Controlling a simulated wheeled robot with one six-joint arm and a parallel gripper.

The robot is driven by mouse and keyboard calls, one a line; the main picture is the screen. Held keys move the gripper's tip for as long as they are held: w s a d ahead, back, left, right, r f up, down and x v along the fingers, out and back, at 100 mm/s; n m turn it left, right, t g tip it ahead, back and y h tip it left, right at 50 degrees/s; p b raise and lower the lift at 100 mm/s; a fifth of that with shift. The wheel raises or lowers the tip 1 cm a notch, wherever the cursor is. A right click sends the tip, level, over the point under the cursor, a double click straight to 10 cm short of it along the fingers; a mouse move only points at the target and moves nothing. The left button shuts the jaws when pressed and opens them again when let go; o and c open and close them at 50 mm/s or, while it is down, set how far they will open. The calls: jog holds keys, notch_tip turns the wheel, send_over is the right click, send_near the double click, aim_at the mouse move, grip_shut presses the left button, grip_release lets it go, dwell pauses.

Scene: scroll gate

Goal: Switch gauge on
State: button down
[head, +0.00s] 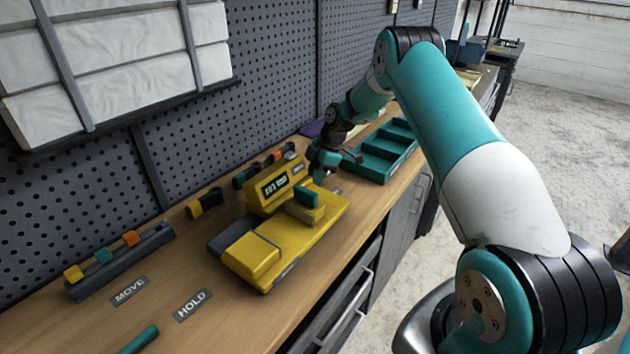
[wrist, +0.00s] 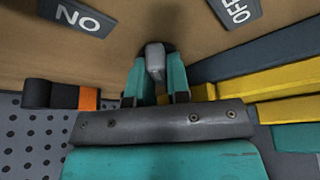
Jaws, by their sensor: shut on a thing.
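The yellow gauge (head: 283,178) with its dark readout stands on the bench; the digits are too small to read surely. My gripper (head: 325,168) is low over the bench, just beyond the gauge's right end. In the wrist view my gripper's teal fingers (wrist: 156,80) are shut on a grey switch lever (wrist: 155,58).
A yellow base (head: 320,220) with a teal-topped block (head: 306,196) lies beside the gauge. A teal divided tray (head: 385,150) stands right of my gripper. A rack with coloured blocks (head: 120,262) and MOVE (head: 129,291) and HOLD (head: 192,304) plates are near left. A pegboard wall is behind.

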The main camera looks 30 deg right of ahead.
jog(key=n+g+b, duration=0.1)
jog(key=n+b, duration=0.2)
jog(key=shift+w+f, duration=0.1)
jog(key=shift+f, duration=0.1)
jog(key=shift+r+n+g+b, duration=0.2)
jog(key=shift+n+g+b, duration=0.7)
jog(key=shift+n, duration=1)
jog(key=c, duration=1.1)
grip_release()
jog(key=p+v, duration=1.2)
jog(key=p, duration=0.6)
jog(key=shift+r, duration=0.1)
